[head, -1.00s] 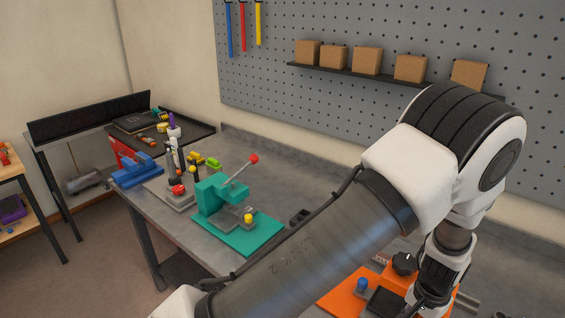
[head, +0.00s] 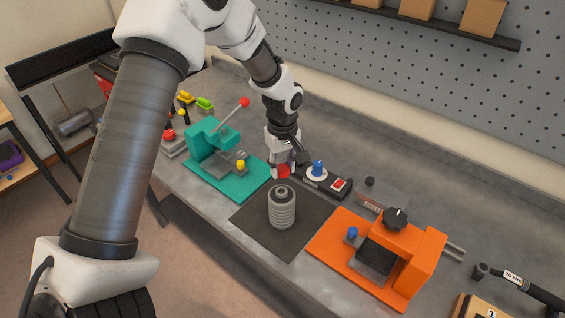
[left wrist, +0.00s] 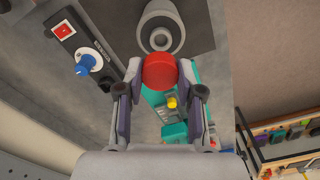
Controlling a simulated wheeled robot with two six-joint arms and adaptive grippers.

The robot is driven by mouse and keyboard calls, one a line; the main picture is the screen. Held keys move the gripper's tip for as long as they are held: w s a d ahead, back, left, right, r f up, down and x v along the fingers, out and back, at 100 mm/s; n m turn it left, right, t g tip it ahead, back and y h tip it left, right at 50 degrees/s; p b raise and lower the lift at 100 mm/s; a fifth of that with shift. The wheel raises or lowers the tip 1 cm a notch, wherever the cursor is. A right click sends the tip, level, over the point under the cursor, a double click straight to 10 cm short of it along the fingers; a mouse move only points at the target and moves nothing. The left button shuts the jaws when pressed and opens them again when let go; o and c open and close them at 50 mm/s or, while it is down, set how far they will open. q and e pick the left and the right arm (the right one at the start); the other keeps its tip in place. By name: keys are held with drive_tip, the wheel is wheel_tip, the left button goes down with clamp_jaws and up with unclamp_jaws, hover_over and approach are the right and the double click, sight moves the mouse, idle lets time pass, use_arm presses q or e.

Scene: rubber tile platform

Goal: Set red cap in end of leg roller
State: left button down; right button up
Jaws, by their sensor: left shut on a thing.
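My left gripper (head: 283,168) is shut on the red cap (head: 283,172), just above and behind the leg roller (head: 282,213). The roller is a grey ribbed cylinder standing upright on a dark mat, with a narrower round top end. The cap appears apart from the roller. In the left wrist view the red cap (left wrist: 159,71) sits between the fingertips (left wrist: 160,78), and the roller's ringed end with its round hole (left wrist: 160,38) lies just beyond it. My right gripper is not in view.
The dark mat (head: 252,221) lies between a teal lever press (head: 225,175) and an orange fixture (head: 414,254) with a black knob. A black control box (head: 318,181) with a blue knob and red switch stands close behind the gripper. Bare grey bench lies behind these.

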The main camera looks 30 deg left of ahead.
use_arm(q)
drive_tip(key=shift+w+a, duration=0.15)
drive_tip(key=shift+a, duration=0.05)
drive_tip(key=b, duration=0.2)
hover_over(282, 194)
wheel_tip(282, 194, down, 5)
drive_tip(key=shift+d+r, duration=0.1)
drive_tip(key=shift+r, duration=0.05)
drive_tip(key=shift+f, duration=0.35)
drive_tip(key=shift+r, duration=0.1)
idle(0.4)
drive_tip(key=shift+p, duration=0.3)
